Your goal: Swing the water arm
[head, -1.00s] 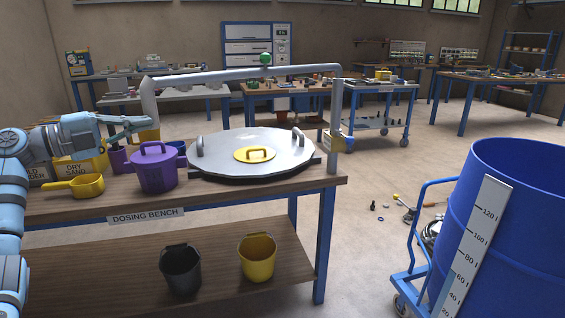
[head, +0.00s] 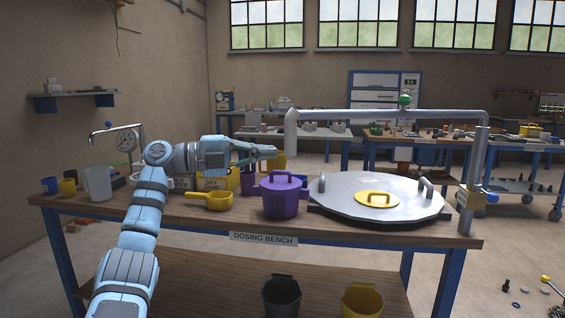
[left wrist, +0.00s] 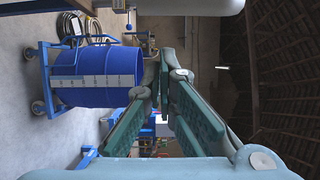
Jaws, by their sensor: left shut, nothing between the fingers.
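The water arm (head: 350,114) is a grey pipe spanning above the dosing bench, carried on a post (head: 474,180) at the bench's right end. In the left wrist view the shut fingers (left wrist: 163,62) show close up, and a pale grey rounded part, probably the pipe, crosses the top edge. My right gripper is out of view.
Below the spout stand a lidded purple pot (head: 281,198) and a large round metal lid (head: 340,192) with a yellow centre hatch. A yellow scoop (head: 214,201) and several cups are left of them. A blue drum (left wrist: 95,75) shows in the left wrist view.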

